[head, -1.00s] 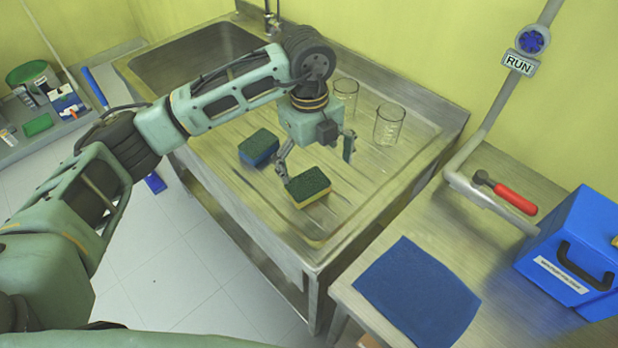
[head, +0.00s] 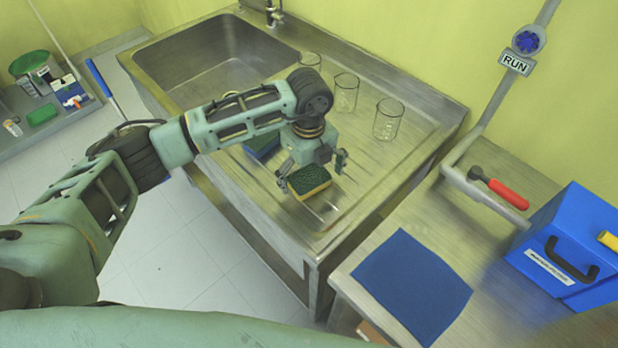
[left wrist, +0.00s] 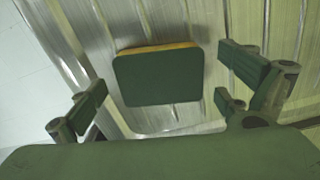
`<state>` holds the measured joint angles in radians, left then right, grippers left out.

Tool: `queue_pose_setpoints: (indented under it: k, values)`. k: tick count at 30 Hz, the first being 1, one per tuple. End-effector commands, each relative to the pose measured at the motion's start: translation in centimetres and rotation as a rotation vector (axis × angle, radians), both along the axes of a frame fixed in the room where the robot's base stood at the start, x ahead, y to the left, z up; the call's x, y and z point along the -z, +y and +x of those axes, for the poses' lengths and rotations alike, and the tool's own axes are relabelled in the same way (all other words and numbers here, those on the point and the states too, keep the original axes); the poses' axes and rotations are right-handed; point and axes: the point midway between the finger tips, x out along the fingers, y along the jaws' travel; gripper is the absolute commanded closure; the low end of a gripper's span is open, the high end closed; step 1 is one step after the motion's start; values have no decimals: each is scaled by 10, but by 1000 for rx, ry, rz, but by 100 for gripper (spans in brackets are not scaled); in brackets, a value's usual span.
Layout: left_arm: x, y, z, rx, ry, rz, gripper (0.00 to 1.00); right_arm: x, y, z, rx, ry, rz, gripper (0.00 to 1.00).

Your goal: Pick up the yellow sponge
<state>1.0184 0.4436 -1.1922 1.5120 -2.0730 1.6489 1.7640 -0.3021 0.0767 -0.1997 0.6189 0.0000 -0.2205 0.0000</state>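The yellow sponge (head: 311,183) with a dark green top lies on the ribbed drainboard of the steel sink unit. In the left wrist view the sponge (left wrist: 157,76) shows its green face and a thin yellow edge. My left gripper (head: 314,172) is open just above the sponge. In the left wrist view its fingers (left wrist: 165,95) stand wide on either side of the sponge, with gaps on both sides. A blue sponge (head: 262,145) lies behind, partly hidden by my left arm. My right gripper is not in view.
Several glass beakers (head: 388,120) stand at the back of the drainboard. The sink basin (head: 205,65) is at the back left. A blue cloth (head: 412,287), a red-handled tool (head: 507,193) and a blue case (head: 570,245) are on the right bench.

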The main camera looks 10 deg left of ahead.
Motion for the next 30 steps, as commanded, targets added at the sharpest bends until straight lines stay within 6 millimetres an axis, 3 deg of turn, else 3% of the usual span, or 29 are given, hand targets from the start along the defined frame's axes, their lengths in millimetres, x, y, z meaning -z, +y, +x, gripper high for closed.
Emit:
queue_pose_setpoints:
  k: [9,23,30]
  values:
    - [0,0,0,1,1,-1,35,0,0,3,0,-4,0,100]
    - [-5,-1,0,1,-1,-2,36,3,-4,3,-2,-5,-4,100]
    - [-38,-1,1,2,-6,-2,36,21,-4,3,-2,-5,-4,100]
